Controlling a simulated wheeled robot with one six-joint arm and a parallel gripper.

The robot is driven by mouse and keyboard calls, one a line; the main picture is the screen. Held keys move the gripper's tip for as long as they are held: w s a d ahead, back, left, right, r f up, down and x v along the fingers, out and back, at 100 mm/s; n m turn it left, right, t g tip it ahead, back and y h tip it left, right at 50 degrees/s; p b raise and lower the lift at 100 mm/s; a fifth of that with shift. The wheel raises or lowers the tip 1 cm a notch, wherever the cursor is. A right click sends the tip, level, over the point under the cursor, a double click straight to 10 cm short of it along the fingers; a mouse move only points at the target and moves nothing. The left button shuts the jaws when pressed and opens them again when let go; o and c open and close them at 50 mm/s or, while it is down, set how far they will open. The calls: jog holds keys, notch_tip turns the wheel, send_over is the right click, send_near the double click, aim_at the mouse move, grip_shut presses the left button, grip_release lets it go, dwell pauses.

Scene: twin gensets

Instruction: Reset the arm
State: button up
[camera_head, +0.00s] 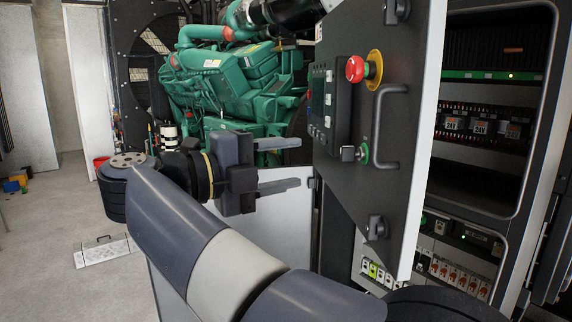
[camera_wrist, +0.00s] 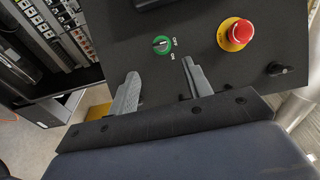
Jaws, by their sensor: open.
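My gripper (camera_head: 280,165) is open and empty in the head view, its two grey fingers pointing right toward the dark control panel door (camera_head: 338,190). In the wrist view my gripper (camera_wrist: 160,85) shows its fingers apart, with a green-ringed key switch (camera_wrist: 162,45) in the gap beyond the fingertips. The switch also shows in the head view (camera_head: 363,153), right of the fingers. A red emergency stop button on a yellow ring (camera_head: 356,69) sits above it; it shows in the wrist view (camera_wrist: 240,33) to the right. Nothing is held.
The panel door stands open beside a cabinet with breakers (camera_head: 455,275) and terminal rows. A door handle (camera_head: 388,125) sticks out near the switch. A green engine (camera_head: 225,85) stands behind my arm.

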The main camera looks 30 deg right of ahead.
aim_at(342, 155)
jog(key=d+p, duration=0.1)
jog(key=d, duration=0.5)
jog(key=d+p, duration=0.1)
jog(key=d, duration=0.2)
jog(key=shift+s+d+r+p, duration=0.1)
jog(key=shift+s+d+p, duration=0.05)
jog(key=shift+s+p, duration=0.15)
jog(key=shift+d, duration=0.8)
jog(key=shift+a, duration=0.1)
